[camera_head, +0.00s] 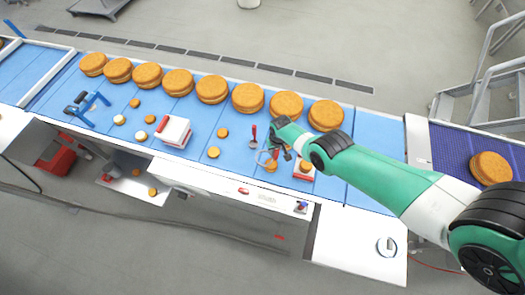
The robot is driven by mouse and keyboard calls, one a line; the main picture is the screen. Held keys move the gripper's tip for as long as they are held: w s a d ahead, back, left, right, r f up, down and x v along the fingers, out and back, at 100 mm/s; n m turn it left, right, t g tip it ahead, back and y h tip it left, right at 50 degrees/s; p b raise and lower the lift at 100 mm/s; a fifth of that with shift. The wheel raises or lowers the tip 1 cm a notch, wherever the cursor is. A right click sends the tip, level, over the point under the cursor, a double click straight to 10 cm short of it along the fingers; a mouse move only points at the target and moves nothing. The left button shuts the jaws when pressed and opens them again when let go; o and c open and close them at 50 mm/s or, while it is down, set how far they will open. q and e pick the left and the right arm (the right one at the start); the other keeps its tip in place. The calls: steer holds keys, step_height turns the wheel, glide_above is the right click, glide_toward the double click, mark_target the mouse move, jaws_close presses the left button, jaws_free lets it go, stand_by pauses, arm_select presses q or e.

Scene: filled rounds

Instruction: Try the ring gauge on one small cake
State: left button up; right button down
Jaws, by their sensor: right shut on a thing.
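My right gripper (279,150) is over the right part of the blue belt and is shut on the ring gauge. The gauge's thin pale ring (260,157) shows just left of the jaws; its handle is mostly hidden by them. A small cake (270,166) lies at the ring's lower right edge. Whether the ring is around it, above it or beside it I cannot tell. Other small orange cakes lie on the belt, one of them (213,152) left of the gripper and one (222,132) farther back. My left gripper is not in view.
A row of large round cakes (178,82) lines the belt's far side. A white box (173,131), a blue stand (88,106) and an upright red-handled tool (254,132) stand on the belt. A small red-and-white holder (304,174) with a cake is right of the gripper.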

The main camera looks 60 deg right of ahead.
steer(key=shift+s+d+f, duration=0.3)
steer(key=shift+d, duration=0.05)
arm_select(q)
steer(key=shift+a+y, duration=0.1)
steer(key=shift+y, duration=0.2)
arm_select(e)
steer(key=shift+s+d+f+m, duration=0.2)
steer(key=shift+s+d+f, duration=0.05)
steer(key=shift+s+d, duration=0.25)
steer(key=shift+s+d+f+m, duration=0.2)
steer(key=shift+s+d, duration=0.3)
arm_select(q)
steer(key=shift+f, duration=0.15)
arm_select(e)
steer(key=shift+f, duration=0.1)
